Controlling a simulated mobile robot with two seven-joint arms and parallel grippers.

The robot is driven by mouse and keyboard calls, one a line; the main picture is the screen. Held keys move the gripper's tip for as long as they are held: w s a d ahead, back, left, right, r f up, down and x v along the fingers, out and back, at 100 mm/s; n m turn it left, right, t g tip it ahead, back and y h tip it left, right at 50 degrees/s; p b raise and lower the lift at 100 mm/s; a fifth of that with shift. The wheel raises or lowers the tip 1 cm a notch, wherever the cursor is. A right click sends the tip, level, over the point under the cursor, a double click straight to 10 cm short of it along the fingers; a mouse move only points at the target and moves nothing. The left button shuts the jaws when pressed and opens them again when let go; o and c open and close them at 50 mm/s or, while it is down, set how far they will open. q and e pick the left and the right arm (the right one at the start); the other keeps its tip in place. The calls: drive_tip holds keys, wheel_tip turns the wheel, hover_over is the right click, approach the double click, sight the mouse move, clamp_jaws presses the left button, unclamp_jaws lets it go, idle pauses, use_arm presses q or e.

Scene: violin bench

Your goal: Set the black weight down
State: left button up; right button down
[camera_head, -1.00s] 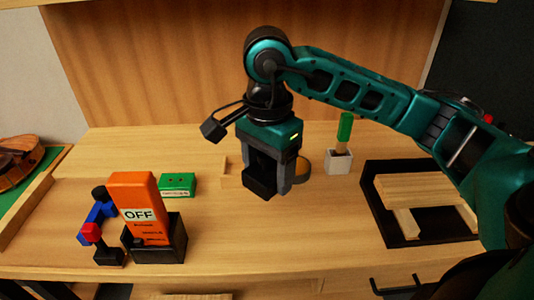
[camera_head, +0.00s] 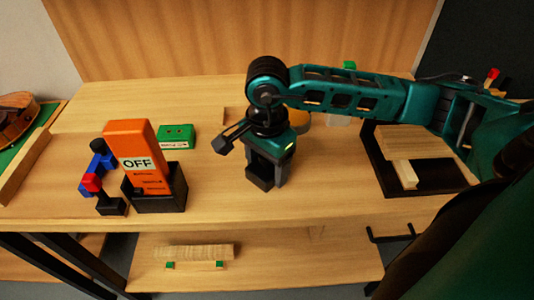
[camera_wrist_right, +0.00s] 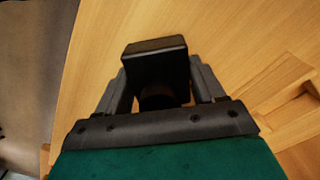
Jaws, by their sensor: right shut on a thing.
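The black weight (camera_head: 260,178) is a dark block between the fingers of my right gripper (camera_head: 266,182), near the middle of the bench. The gripper points down and is shut on it. In the right wrist view the weight (camera_wrist_right: 155,62) shows as a black block between both fingers, with pale wood behind it. I cannot tell whether its underside touches the bench top. My left gripper is not in view.
An orange "OFF" device (camera_head: 132,150) stands in a black holder (camera_head: 172,190) at the left, by a green box (camera_head: 177,136). A black tray (camera_head: 435,180) with wooden pieces lies at the right. Bench top (camera_head: 310,195) around the weight is clear. A wooden block (camera_head: 195,251) lies on the lower shelf.

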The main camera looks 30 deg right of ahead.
drive_tip(key=shift+w, duration=0.1)
drive_tip(key=shift+c, duration=0.6)
unclamp_jaws()
drive_tip(key=shift+f, duration=0.1)
drive_tip(key=shift+r, duration=0.4)
wheel_tip(320, 180, up, 12)
drive_tip(key=shift+f, duration=0.25)
